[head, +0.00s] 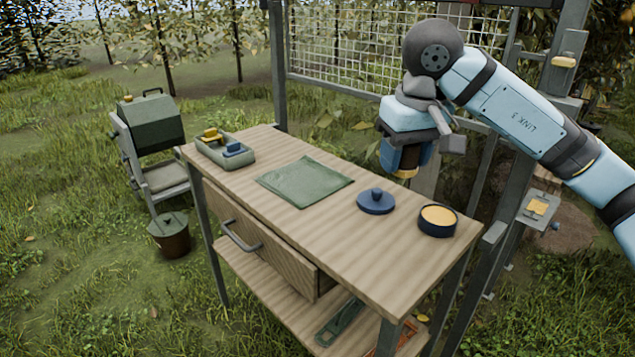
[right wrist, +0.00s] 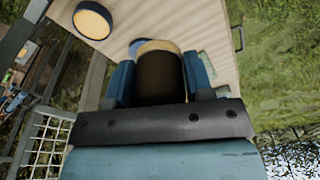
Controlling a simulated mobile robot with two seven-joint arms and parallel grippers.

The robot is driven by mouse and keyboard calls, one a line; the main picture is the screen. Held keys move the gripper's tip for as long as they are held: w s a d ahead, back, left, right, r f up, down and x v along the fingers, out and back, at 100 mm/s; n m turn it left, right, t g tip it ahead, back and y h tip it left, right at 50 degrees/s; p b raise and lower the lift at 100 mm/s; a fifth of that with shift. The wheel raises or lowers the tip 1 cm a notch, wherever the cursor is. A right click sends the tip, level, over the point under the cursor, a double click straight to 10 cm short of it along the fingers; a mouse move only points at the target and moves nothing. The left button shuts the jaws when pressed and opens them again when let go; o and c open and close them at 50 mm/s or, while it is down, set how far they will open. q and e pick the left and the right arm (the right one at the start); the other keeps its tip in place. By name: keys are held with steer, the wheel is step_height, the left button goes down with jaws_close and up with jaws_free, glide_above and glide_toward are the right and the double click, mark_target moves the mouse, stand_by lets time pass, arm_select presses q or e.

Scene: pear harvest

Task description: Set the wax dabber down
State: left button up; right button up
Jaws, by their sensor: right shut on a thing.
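My right gripper (head: 406,166) is shut on the wax dabber (head: 409,158), above the back right part of the workbench (head: 340,240). In the right wrist view the dabber (right wrist: 160,78) is a dark brown cylinder with a tan band at its far end, between the two blue fingers. The dabber's tip is hard to make out. An open dark blue tin of yellow wax (head: 438,221) stands at the bench's right end, and shows in the right wrist view (right wrist: 93,20). Its blue knobbed lid (head: 376,203) lies beside it. My left gripper is not in view.
A folded green cloth (head: 305,183) lies mid-bench. A tray (head: 243,158) with yellow and blue items stands at the left end. A wire mesh panel (head: 345,55) rises behind the bench. Bare wood is free along the front edge.

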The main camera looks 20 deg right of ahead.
steer(key=b, duration=0.4)
glide_above(386, 261)
steer(key=f, duration=1.5)
steer(key=shift+s+f, duration=0.25)
step_height(386, 261, down, 4)
steer(key=shift+r+b, duration=0.1)
steer(key=shift+b, duration=0.5)
steer(key=shift+f, duration=0.4)
steer(key=o, duration=0.5)
steer(key=shift+c, duration=0.2)
steer(key=o, duration=0.4)
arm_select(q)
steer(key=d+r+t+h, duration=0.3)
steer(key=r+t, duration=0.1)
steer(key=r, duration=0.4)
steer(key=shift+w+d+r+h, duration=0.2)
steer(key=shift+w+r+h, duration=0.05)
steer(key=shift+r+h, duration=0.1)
arm_select(e)
steer(key=shift+o, duration=0.2)
